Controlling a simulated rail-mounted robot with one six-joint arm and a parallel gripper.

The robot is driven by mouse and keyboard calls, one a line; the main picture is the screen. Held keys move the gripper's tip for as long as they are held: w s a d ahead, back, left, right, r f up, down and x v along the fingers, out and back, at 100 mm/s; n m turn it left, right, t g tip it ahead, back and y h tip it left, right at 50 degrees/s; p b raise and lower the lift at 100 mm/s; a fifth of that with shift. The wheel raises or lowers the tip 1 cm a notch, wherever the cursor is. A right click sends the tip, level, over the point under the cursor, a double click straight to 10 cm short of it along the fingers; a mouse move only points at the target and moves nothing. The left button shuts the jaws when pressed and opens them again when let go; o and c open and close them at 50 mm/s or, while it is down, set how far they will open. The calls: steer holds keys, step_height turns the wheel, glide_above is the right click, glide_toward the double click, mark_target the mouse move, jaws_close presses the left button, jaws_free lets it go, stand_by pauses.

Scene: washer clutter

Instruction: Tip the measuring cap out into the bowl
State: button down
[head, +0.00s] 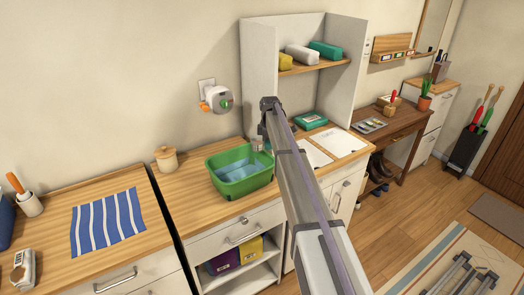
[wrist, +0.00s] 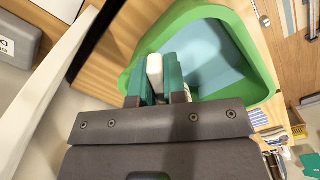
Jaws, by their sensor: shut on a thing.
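The bowl is a green tub (head: 225,185) with light blue inside, on the wooden counter left of the tall white shelf unit. In the wrist view the bowl (wrist: 262,88) fills the upper right, just beyond and beside my fingers. My gripper (wrist: 156,82) has teal fingers shut on a small white piece, the measuring cap (wrist: 154,66), at the bowl's left rim. Its contents and exact tilt cannot be told. In the head view my arm hides most of the gripper, near the bowl's right side.
A lidded wooden jar (head: 166,160) stands behind and left of the bowl. The white shelf unit (head: 258,60) rises close behind my arm. White papers (head: 340,143) and a green box (head: 309,120) lie to the right. A striped blue cloth (head: 107,222) lies on the left counter.

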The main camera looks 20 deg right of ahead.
mark_target(254, 143)
steer(key=n, duration=0.2)
steer(key=w+d+n, duration=0.1)
steer(key=n, duration=0.3)
steer(key=shift+w+d+f+n, duration=0.15)
steer(key=shift+w+d+n, duration=0.15)
steer(key=shift+w, duration=0.1)
steer(key=shift+a, duration=0.1)
steer(key=shift+s+a+f+t+h+b, duration=0.1)
steer(key=shift+s+a+t+h+b, duration=0.2)
steer(key=shift+a+h, duration=0.45)
steer(key=shift+s+a+t+h+b, duration=0.15)
steer(key=shift+a+h+b, duration=0.3)
steer(key=shift+h, duration=0.6)
steer(key=shift+a+f+t+h+b, duration=0.25)
steer(key=shift+a+f+h+b, duration=0.6)
steer(key=shift+b, duration=0.5)
steer(key=shift+s+a+r+h, duration=0.25)
steer(key=shift+a+r+h, duration=0.4)
steer(key=shift+a+h, duration=0.25)
steer(key=shift+s+a+r+t+h+b, duration=0.1)
steer(key=shift+a+r+t+h+b, duration=0.2)
steer(key=shift+r+h+b, duration=0.35)
steer(key=shift+s+a+r+t+h+b, duration=0.1)
steer(key=shift+a+r+t+h+b, duration=0.25)
steer(key=shift+h, duration=0.65)
steer(key=shift+s+a+r+t+h+b, duration=0.15)
steer(key=shift+a+r+h+b, duration=0.3)
steer(key=shift+h, duration=0.35)
steer(key=shift+d, duration=0.1)
